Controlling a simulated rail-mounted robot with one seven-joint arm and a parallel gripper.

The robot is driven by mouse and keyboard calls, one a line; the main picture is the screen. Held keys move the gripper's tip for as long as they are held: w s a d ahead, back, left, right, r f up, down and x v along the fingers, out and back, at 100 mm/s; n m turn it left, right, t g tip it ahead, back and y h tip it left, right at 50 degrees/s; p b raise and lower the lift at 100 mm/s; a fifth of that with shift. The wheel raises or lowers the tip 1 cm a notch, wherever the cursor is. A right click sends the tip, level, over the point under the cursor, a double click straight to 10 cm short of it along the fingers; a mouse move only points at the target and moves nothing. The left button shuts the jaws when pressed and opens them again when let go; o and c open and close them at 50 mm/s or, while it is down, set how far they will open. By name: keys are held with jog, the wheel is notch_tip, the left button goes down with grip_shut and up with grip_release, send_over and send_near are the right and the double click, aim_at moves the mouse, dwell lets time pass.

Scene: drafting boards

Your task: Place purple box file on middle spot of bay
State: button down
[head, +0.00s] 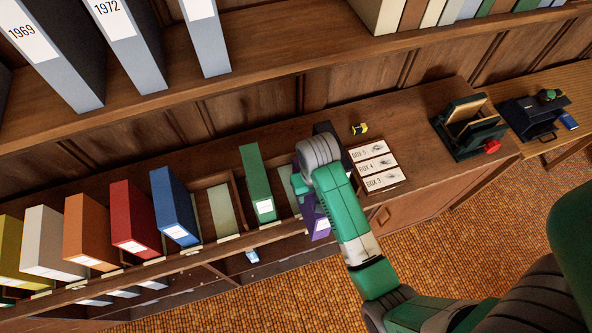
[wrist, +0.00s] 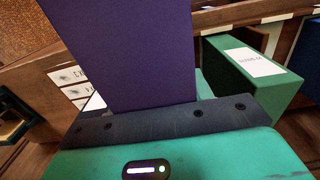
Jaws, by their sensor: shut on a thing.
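The purple box file (head: 318,222) shows only in part in the head view, mostly hidden behind my arm, at the right end of the row of files. In the wrist view its broad purple face (wrist: 125,50) rises from my gripper (wrist: 160,120), which is shut on it. The bay along the low shelf has a bare pale spot (head: 220,208) between the blue and green files. Another pale spot (head: 286,189) lies just right of the green file, partly covered by my arm. I cannot tell whether the purple file touches the shelf.
The green file (head: 256,180) stands close left of my gripper and also shows in the wrist view (wrist: 245,65). A blue file (head: 174,205) and several others stand further left. Labelled boxes (head: 375,165) lie to the right. An upper shelf (head: 270,60) with grey files overhangs behind.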

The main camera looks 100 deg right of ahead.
jog(key=w+d+f, duration=0.1)
jog(key=d+f, duration=0.1)
jog(key=d, duration=0.3)
jog(key=w+d+f+p, duration=0.1)
jog(key=w+d+f, duration=0.1)
jog(key=d, duration=0.4)
jog(key=shift+f, duration=0.25)
jog(key=shift+d+f, duration=0.1)
jog(key=shift+f, duration=0.05)
jog(key=c, duration=0.6)
grip_release()
notch_tip(320, 180, up, 12)
jog(key=shift+r, duration=0.15)
